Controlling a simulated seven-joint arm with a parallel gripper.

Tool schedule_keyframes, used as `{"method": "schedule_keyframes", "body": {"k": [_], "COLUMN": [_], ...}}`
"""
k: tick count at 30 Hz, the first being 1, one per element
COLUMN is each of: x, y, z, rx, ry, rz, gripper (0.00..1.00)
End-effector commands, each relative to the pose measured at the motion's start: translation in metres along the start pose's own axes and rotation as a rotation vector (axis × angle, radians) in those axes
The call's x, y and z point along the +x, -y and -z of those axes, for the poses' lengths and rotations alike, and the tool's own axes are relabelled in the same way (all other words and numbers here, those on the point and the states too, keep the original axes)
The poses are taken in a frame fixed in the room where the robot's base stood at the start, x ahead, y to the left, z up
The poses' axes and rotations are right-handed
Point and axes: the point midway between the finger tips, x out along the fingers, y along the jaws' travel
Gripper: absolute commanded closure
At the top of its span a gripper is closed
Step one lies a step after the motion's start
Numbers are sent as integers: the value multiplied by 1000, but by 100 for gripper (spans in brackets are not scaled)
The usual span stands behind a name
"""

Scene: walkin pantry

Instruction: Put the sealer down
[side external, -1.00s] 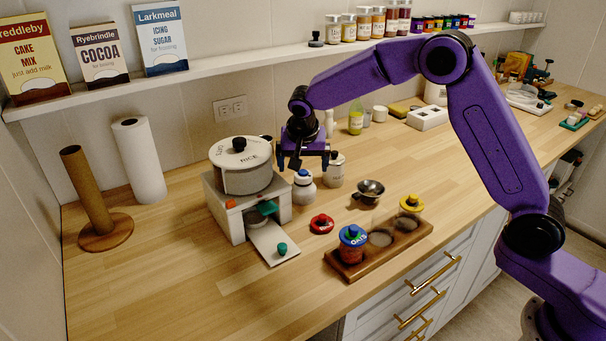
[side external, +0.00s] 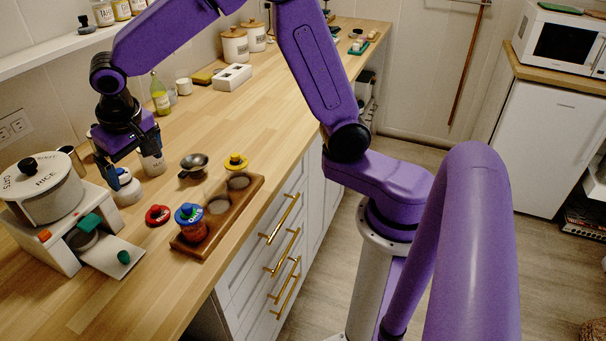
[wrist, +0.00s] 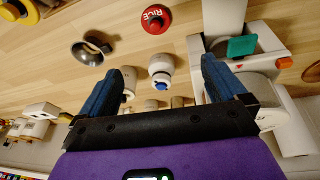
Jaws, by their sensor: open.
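A small white rounded device with a blue button, which I take to be the sealer (side external: 125,187), stands upright on the wooden counter. It is beside the white dispenser stand and behind the red lid. My gripper (side external: 124,165) is over it, pointing down, with its dark fingers spread. In the wrist view the sealer (wrist: 161,68) shows between and beyond the open fingers (wrist: 166,78). Nothing is visibly held. Whether the fingertips touch the sealer cannot be told.
A white dispenser stand (side external: 58,250) with a canister (side external: 40,190) is close at left. A red lid (side external: 158,214), a metal funnel (side external: 194,165) and a wooden rack (side external: 225,222) holding a blue-lidded jar (side external: 191,222) are to the right. A jar (side external: 152,165) stands just behind the gripper.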

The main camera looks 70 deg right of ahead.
Motion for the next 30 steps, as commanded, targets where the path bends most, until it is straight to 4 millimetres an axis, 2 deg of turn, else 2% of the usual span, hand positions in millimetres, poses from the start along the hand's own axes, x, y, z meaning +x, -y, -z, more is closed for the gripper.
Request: {"method": "schedule_keyframes", "body": {"k": [1, 8, 18, 21, 24, 30], "x": [-8, -36, -58, -60, -60, -60], "y": [-4, -29, -95, -114, -128, -140], "z": [-19, -105, -231, -260, -280, -296], "rx": [-71, -418, -925, -1047, -1136, -1211], "ry": [12, 70, 137, 151, 160, 168], "rz": [15, 82, 191, 219, 239, 256], "gripper": [2, 2, 2, 2, 2, 2]}}
